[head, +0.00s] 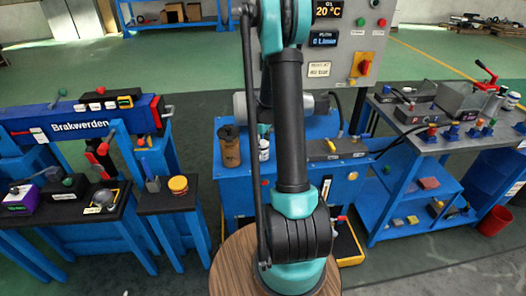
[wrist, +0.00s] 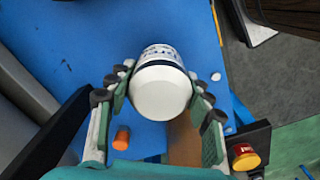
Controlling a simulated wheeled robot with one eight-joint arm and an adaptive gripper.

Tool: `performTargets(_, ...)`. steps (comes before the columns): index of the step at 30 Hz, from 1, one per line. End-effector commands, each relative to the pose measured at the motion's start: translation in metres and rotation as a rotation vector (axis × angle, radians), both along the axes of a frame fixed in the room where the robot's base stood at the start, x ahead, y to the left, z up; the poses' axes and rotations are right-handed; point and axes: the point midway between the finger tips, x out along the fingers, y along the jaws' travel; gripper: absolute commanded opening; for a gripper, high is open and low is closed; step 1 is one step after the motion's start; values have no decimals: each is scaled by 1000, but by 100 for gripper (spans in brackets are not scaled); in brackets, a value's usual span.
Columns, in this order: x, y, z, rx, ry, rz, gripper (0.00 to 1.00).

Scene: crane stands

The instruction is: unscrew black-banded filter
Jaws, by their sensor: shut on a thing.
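The white filter (wrist: 160,95) with a dark band and dark lettering fills the middle of the wrist view, its rounded white end toward the camera. My gripper (wrist: 163,82) is shut on it, one finger on each side. Whether the filter is still threaded onto anything is hidden behind its body. In the head view a white, dark-marked cylinder (head: 263,150), probably the same filter, shows just left of my arm above the blue bench. My gripper is hidden there behind my arm.
A brown jar (head: 230,146) stands on the blue bench (head: 325,172) beside the white cylinder. A grey cylinder and a control panel (head: 345,65) are behind. The Brakwerden stand (head: 85,125) is at left, a tool bench (head: 440,135) at right. An orange piece (wrist: 121,138) lies near my fingers.

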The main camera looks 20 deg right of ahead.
Motion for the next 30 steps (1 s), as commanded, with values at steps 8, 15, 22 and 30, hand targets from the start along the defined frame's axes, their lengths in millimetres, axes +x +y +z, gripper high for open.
performTargets(8,0,0,0,-1,-1,308,19)
performTargets(15,0,0,0,-1,-1,427,19)
performTargets(22,0,0,0,-1,-1,429,19)
performTargets(30,0,0,1,-1,-1,689,19)
